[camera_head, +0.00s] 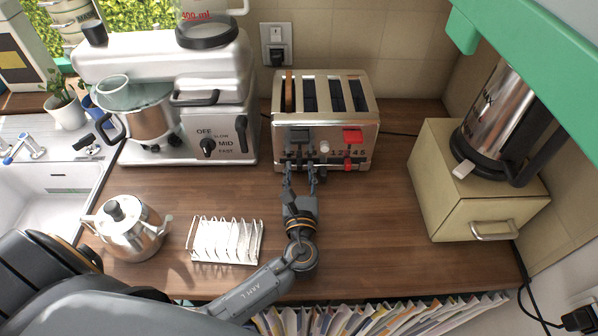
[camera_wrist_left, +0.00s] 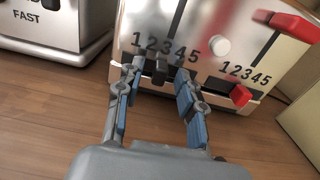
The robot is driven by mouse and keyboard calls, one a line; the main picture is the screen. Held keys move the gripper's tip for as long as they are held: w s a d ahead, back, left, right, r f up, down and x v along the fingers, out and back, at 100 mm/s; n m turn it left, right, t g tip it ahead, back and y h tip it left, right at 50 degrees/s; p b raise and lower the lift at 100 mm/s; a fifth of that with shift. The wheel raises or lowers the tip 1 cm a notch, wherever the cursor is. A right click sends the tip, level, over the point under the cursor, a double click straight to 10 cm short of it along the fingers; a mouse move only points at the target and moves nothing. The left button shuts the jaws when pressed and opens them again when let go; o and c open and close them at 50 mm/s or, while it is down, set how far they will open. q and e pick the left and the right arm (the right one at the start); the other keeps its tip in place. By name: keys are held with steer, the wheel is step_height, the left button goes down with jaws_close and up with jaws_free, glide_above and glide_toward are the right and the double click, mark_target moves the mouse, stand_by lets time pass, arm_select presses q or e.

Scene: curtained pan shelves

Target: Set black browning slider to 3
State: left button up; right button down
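The steel toaster (camera_head: 277,130) stands at the back of the wooden counter, with bread in one slot. In the left wrist view, the black browning slider (camera_wrist_left: 158,70) sits below a row of numbers 1 to 5, roughly under 2 to 3; the exact setting is unclear at this angle. My left gripper (camera_head: 301,170) is in front of the toaster's left half. In the left wrist view its blue-padded fingers (camera_wrist_left: 160,82) are apart, one on each side of the black slider; contact cannot be told. My right gripper is not in view.
A red browning slider (camera_wrist_left: 240,95) and red lever (camera_head: 352,136) are right of the black ones. A stand mixer (camera_head: 220,100) is left of the toaster, a cream box (camera_head: 445,185) right. A toast rack (camera_head: 225,240) and kettle (camera_head: 127,228) stand in front.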

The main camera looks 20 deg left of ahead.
arm_select(q)
steer(key=v, duration=1.2)
steer(key=shift+d, duration=0.1)
stand_by(0.4)
